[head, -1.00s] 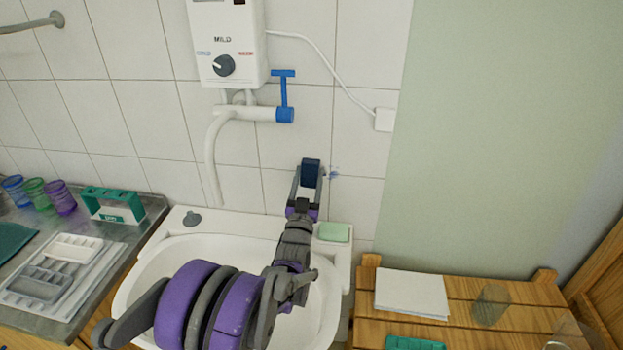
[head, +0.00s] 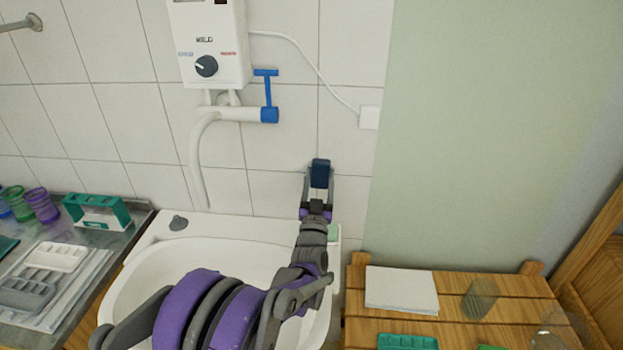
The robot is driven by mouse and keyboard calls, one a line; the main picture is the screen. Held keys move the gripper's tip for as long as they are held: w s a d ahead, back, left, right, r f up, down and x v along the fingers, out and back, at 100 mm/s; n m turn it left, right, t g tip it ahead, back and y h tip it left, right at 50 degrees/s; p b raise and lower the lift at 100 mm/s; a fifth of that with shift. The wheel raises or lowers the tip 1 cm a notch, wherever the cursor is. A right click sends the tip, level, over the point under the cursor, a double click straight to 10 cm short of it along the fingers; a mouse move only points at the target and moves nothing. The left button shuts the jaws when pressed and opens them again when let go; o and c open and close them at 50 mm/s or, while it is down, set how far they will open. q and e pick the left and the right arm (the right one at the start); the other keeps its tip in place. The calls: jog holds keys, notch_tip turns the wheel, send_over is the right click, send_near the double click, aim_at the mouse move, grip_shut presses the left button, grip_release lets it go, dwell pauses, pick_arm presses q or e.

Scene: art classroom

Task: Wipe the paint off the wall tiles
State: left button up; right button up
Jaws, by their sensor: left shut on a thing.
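My left gripper (head: 319,188) reaches over the sink to the white wall tiles (head: 283,150), right of the water heater. It is shut on a dark blue block (head: 320,172), which looks like a sponge. The block is at the tiles or very close to them; I cannot tell if it touches. No paint shows on the visible tiles; the patch behind the block and gripper is hidden. My right gripper is not in view.
The white sink (head: 150,262) lies below my arm, with a pale green bar (head: 334,232) on its right rim, partly covered. The heater (head: 208,42) and blue-handled tap (head: 268,98) are close left. A wooden table (head: 470,335) with paper (head: 401,289) stands right.

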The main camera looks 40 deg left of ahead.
aim_at(298, 164)
pick_arm(q)
jog(key=shift+w+d, duration=0.35)
jog(key=shift+d, duration=0.3)
jog(key=shift+w+d, duration=0.4)
jog(key=shift+d, duration=0.25)
jog(key=shift+w+d, duration=0.35)
jog(key=shift+d, duration=0.3)
jog(key=shift+s+a, duration=0.85)
jog(key=shift+a, duration=0.75)
jog(key=shift+s+a, duration=0.9)
jog(key=shift+a, duration=0.7)
jog(key=shift+s+a, duration=0.85)
jog(key=shift+a, duration=0.75)
jog(key=shift+s+d, duration=0.2)
jog(key=shift+s, duration=0.25)
jog(key=shift+s+d+b, duration=0.1)
jog(key=shift+s+d, duration=0.3)
jog(key=shift+s, duration=0.3)
jog(key=shift+s+d+b, duration=0.1)
jog(key=shift+s+d, duration=0.35)
jog(key=shift+s, duration=0.3)
jog(key=shift+s+d+b, duration=0.1)
jog(key=shift+s+d, duration=0.3)
jog(key=shift+s, duration=0.3)
jog(key=s, duration=0.1)
jog(key=s+d, duration=0.1)
jog(key=shift+s+d, duration=0.2)
jog(key=shift+s, duration=0.1)
